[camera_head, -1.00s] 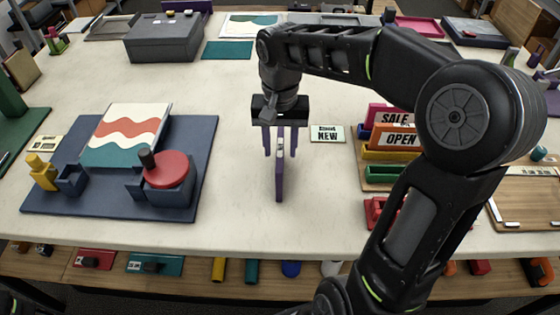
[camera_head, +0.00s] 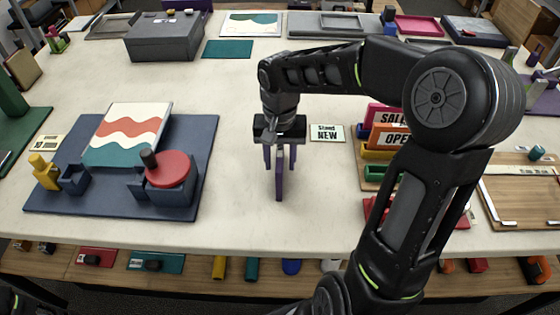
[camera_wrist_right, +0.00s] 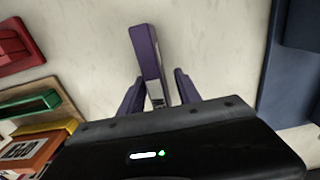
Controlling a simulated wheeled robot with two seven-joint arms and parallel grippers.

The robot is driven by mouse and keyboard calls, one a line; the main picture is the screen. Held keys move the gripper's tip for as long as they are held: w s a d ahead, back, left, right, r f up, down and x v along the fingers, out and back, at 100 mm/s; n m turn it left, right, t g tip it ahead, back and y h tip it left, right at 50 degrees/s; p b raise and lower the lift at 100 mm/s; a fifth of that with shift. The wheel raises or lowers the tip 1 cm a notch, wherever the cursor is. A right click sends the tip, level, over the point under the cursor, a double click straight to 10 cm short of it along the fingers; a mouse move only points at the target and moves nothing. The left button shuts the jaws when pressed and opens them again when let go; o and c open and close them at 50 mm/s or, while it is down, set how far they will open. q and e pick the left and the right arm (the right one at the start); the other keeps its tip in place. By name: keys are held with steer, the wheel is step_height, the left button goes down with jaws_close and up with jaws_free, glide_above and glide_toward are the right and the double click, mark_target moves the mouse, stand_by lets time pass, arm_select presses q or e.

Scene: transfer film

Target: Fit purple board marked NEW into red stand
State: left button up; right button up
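The purple board (camera_head: 279,185) stands on edge on the bare table, seen nearly end-on. It also shows in the wrist view (camera_wrist_right: 146,50). Its NEW marking cannot be read from here; a pale patch shows near the gripper. My right gripper (camera_head: 280,160) is above the board, its fingers on either side with visible gaps. In the wrist view the open fingers (camera_wrist_right: 158,92) straddle the board. A red stand (camera_head: 371,209) lies at the right, partly hidden behind my right arm; a red piece also shows in the wrist view (camera_wrist_right: 14,48). My left gripper is out of view.
A "Stand NEW" card (camera_head: 327,133) lies right of the gripper. A wooden tray (camera_head: 371,185) holds green and yellow stands and SALE and OPEN boards. A blue base (camera_head: 70,205) with blocks is at left. The table front is clear.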

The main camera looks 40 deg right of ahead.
jaws_close()
stand_by(0.5)
